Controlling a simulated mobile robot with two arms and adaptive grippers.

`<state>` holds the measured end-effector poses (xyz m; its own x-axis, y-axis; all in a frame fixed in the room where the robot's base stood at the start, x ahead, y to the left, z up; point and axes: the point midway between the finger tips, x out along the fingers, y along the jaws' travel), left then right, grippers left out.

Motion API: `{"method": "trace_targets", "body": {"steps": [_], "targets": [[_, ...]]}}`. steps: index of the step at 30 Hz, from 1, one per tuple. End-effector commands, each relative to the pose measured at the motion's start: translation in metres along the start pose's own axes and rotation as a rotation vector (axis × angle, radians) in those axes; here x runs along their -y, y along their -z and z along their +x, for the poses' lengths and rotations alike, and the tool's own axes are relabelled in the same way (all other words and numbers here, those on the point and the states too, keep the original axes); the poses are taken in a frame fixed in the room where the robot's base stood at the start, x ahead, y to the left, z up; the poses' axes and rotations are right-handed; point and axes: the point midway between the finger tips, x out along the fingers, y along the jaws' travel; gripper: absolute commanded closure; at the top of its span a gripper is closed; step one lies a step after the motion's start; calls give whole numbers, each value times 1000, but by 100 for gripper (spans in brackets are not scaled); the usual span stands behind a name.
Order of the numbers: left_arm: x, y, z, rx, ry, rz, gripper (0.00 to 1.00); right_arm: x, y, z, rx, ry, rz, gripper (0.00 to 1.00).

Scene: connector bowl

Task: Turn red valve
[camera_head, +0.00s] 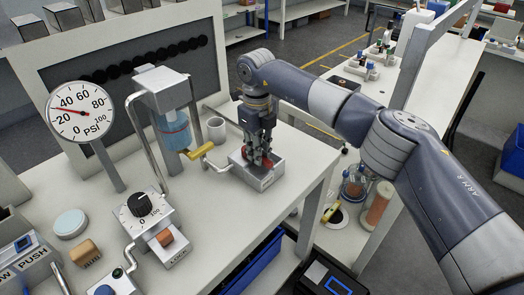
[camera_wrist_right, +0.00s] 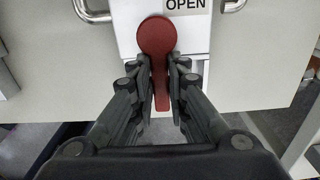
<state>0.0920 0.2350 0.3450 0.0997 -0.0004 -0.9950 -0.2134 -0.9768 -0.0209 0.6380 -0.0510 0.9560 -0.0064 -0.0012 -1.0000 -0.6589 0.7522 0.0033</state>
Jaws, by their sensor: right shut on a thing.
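The red valve (camera_wrist_right: 157,38) has a round head and a narrow lever, which points toward the bottom of the right wrist view. It is mounted on a white box (camera_wrist_right: 130,18) with a label reading OPEN. My right gripper (camera_wrist_right: 161,82) is shut on the lever, one finger on each side. In the head view my right gripper (camera_head: 258,157) points down onto the white box (camera_head: 264,179) on the bench, and little red shows around the fingers. My left gripper is not in view.
A pressure gauge (camera_head: 80,112) and a black knob (camera_head: 139,205) are further left. The bench (camera_head: 285,225) is clear in front of the box.

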Motion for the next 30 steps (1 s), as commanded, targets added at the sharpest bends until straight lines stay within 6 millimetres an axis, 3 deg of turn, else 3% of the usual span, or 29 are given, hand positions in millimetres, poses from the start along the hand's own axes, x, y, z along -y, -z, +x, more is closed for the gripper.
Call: {"method": "trace_targets", "body": {"steps": [5,6,8,20,23,30], "targets": [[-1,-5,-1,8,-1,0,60,0,-6,-7,24,3,3,100],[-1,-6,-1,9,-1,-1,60,0,-6,-7,24,3,3,76],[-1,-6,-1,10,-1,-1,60,0,-6,-7,24,2,3,65],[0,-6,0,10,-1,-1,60,1,-3,-9,14,3,3,65],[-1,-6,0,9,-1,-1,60,1,-4,-21,14,4,2,65],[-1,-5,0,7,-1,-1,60,-1,-5,-72,16,5,2,65]]}}
